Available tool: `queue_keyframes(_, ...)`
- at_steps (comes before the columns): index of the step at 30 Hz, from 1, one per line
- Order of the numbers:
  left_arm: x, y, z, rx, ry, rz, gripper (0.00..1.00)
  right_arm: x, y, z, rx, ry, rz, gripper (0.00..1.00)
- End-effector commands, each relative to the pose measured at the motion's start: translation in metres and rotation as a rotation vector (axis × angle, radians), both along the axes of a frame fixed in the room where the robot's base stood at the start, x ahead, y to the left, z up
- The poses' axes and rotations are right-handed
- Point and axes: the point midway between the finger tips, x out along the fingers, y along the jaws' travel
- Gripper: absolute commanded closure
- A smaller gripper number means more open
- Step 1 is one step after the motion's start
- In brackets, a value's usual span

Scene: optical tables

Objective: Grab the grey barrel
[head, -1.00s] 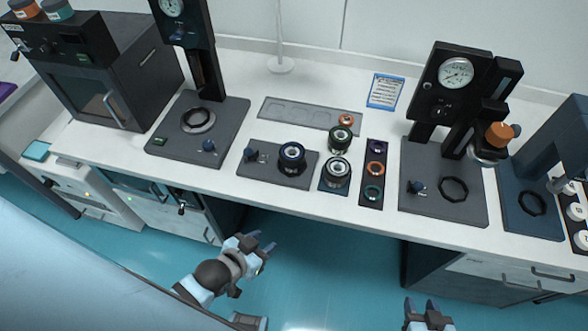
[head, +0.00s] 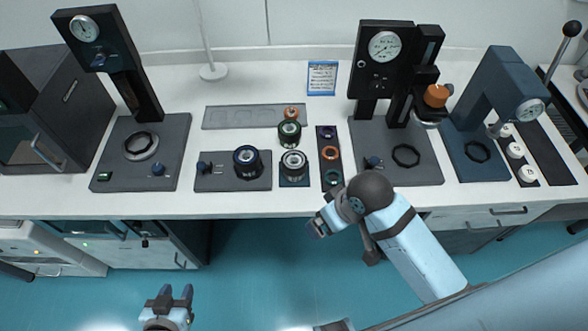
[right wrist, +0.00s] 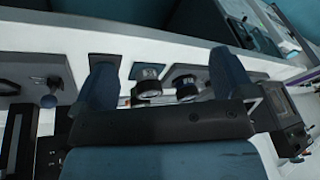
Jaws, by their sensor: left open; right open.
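My right gripper (head: 316,226) is at the bench's front edge, apart from the grey barrel and nearer to me. In the right wrist view its open fingers (right wrist: 165,82) have two barrels showing between them; I cannot tell surely which is grey. My left gripper (head: 174,292) is open and empty, low over the floor.
A rack of coloured rings (head: 331,172) stands close to the right of the grey barrel. A black press with a gauge (head: 385,46) is at the right, another gauge stand (head: 84,28) at the left. A flat grey tray (head: 240,117) lies behind.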

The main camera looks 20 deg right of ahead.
Motion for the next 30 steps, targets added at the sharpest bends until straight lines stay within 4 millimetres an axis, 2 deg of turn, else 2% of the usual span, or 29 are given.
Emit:
queue_keyframes(1, 0.0, 0.0, 0.0, 0.0, 0.0, 0.0, 0.57, 0.017, 0.011, 0.001, 0.006, 0.01, 0.028, 0.0)
queue_keyframes(6, 0.0, 0.001, 0.0, 0.001, 0.001, 0.002, 0.57, 0.069, 0.045, 0.0, 0.007, 0.086, 0.107, 0.0)
queue_keyframes(9, -0.001, 0.002, -0.001, 0.002, 0.003, 0.003, 0.57, 0.101, 0.056, 0.002, -0.024, 0.14, 0.136, 0.0)
queue_keyframes(13, -0.002, 0.002, -0.002, 0.003, 0.005, 0.004, 0.57, 0.144, 0.057, 0.01, -0.091, 0.211, 0.14, 0.0)
queue_keyframes(18, -0.002, 0.003, -0.003, 0.003, 0.005, 0.004, 0.57, 0.192, 0.043, 0.028, -0.184, 0.287, 0.099, 0.0)
queue_keyframes(22, -0.002, 0.003, -0.003, 0.003, 0.006, 0.004, 0.57, 0.217, 0.03, 0.041, -0.233, 0.322, 0.058, 0.0)
queue_keyframes(26, -0.002, 0.002, -0.003, 0.003, 0.006, 0.004, 0.57, 0.228, 0.023, 0.047, -0.256, 0.34, 0.035, 0.0)
queue_keyframes(30, -0.003, 0.002, -0.001, 0.003, 0.007, 0.003, 0.57, 0.228, 0.021, 0.033, -0.262, 0.347, 0.029, 0.0)
